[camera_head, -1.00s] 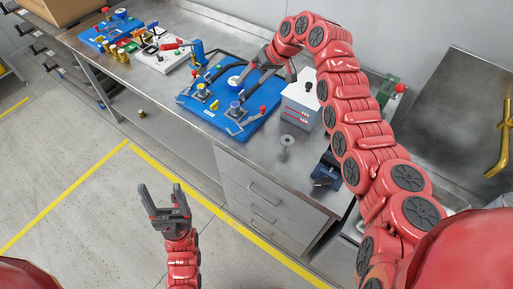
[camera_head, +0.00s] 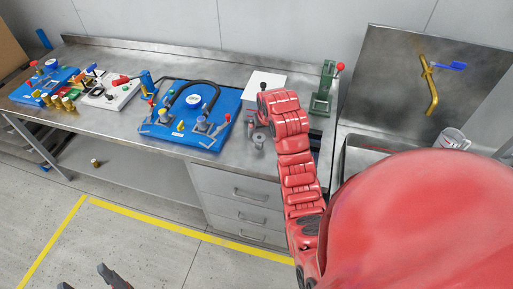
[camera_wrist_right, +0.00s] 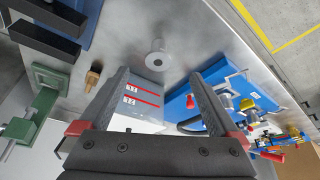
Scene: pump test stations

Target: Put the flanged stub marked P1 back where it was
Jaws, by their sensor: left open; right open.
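A grey metal flanged stub (camera_head: 258,139) stands on the steel bench, right of the blue pump board (camera_head: 165,132). It also shows in the right wrist view (camera_wrist_right: 158,58), its round flange facing the camera; no P1 mark is readable. My right gripper (camera_wrist_right: 158,76) is open and empty, with the stub just beyond and between its fingertips, apart from them. In the head view my right arm partly hides this gripper. My left gripper (camera_head: 86,277) is open and empty at the bottom edge, over the floor and away from the bench.
A white box (camera_head: 266,79) with red lines on its side stands close behind my right gripper. A green press (camera_head: 324,92) stands to its right, beside the sink. More boards and several brass pieces (camera_head: 63,103) fill the bench's left end. Bare steel lies around the stub.

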